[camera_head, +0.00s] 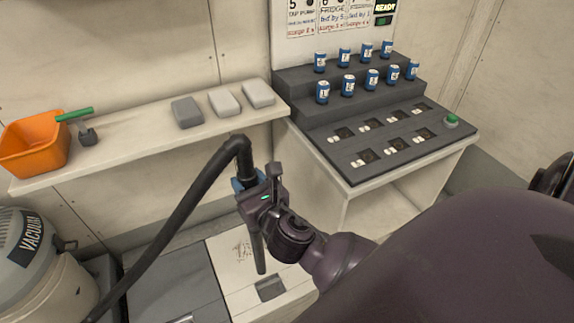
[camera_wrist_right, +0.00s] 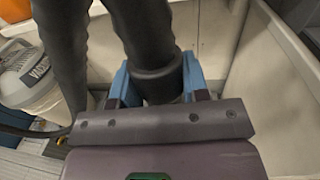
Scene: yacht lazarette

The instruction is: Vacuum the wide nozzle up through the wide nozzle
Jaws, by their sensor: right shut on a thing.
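My right gripper (camera_head: 246,183) is shut on the black vacuum hose's end (camera_head: 240,150). In the right wrist view its blue fingers (camera_wrist_right: 155,90) sit on both sides of the dark cuff (camera_wrist_right: 155,68). The hose arches up from the gripper and runs down left toward the vacuum (camera_head: 40,262), a cream drum with a grey lid. A dark tapering tube (camera_head: 258,250) points down below the gripper, over a white floor panel (camera_head: 230,275). Brown specks (camera_head: 242,250) lie on that panel. I cannot make out a separate wide nozzle. My left gripper is not in view.
A shelf (camera_head: 150,143) along the wall holds an orange bin (camera_head: 35,143), a green-handled tool (camera_head: 76,114) and grey blocks (camera_head: 186,112). A stepped dark console (camera_head: 350,120) with several blue cans stands at right. A grey hatch (camera_head: 175,280) lies left of the white panel.

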